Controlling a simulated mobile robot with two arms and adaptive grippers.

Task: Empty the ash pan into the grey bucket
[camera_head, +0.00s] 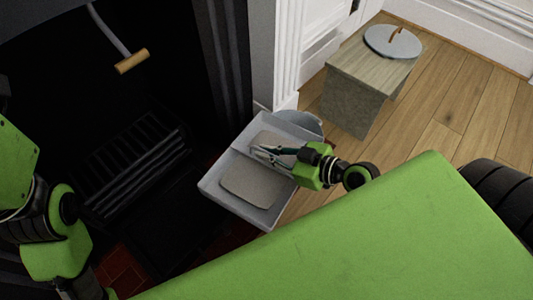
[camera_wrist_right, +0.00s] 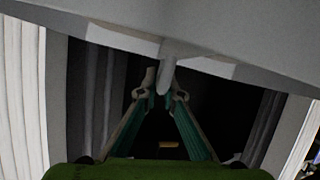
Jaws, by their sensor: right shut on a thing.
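The ash pan (camera_head: 212,188) is a light grey shallow tray, held in front of the fireplace. Grey-beige ash (camera_head: 250,186) lies in it in flat patches. My right gripper (camera_head: 268,154) reaches over the pan from the right and is shut on its handle. In the right wrist view the fingers (camera_wrist_right: 163,98) close around a pale grey handle (camera_wrist_right: 167,76), with the pan's grey surface (camera_wrist_right: 235,38) above. The grey bucket (camera_head: 311,122) is mostly hidden behind the pan's right side; only part of its rim shows. My left arm is at the left edge; its gripper is out of view.
A dark fireplace with a black grate (camera_head: 135,165) is at left. A wood-handled tool (camera_head: 132,61) hangs there. A grey lid (camera_head: 393,41) lies on a wood-topped box (camera_head: 365,72) beyond the bucket. A white surround (camera_head: 276,50) stands behind the pan. Wooden floor at right is clear.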

